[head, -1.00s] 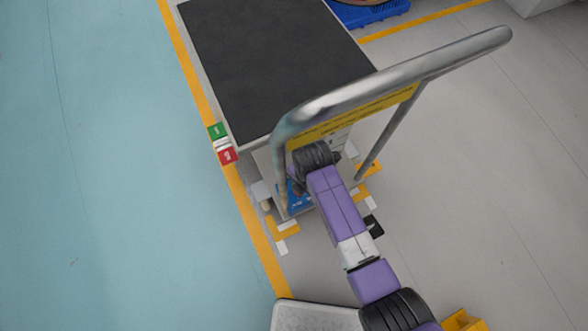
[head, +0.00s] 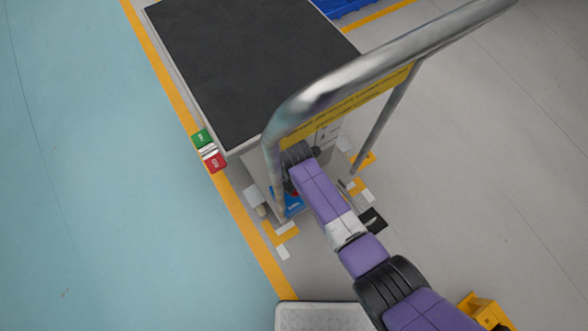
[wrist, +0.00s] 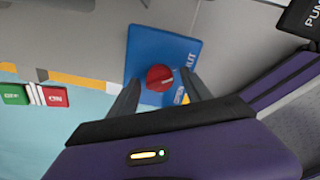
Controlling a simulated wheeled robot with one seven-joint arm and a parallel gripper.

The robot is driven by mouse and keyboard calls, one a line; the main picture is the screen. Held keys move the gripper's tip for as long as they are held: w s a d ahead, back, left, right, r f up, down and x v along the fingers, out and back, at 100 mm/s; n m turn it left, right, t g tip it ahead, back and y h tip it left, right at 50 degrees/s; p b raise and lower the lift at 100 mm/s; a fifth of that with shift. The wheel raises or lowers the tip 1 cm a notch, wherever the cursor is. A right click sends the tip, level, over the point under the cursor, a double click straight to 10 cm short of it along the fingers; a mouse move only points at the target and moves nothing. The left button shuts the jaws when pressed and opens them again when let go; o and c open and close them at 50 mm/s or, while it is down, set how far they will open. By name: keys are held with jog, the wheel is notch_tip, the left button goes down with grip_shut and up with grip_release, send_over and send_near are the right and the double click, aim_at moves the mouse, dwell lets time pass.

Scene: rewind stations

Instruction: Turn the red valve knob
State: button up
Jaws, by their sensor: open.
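The red valve knob (wrist: 160,78) is a round red knob on a blue panel (wrist: 170,50) in the wrist view. In the head view only a sliver of red shows beside my arm, and the blue panel (head: 292,202) is partly covered by it. My gripper (wrist: 157,92) is open, with its two dark fingers on either side of the knob's near edge in the wrist view. I cannot tell whether either finger touches the knob. In the head view the fingertips are hidden behind my purple arm.
A metal push handle (head: 370,75) with a yellow sign arches over my arm. A dark-topped cart (head: 250,60) stands beyond it. Green (head: 201,137) and red (head: 215,162) blocks sit at its left edge. A black item (head: 373,220) lies right of my arm. Open floor lies at right.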

grip_shut()
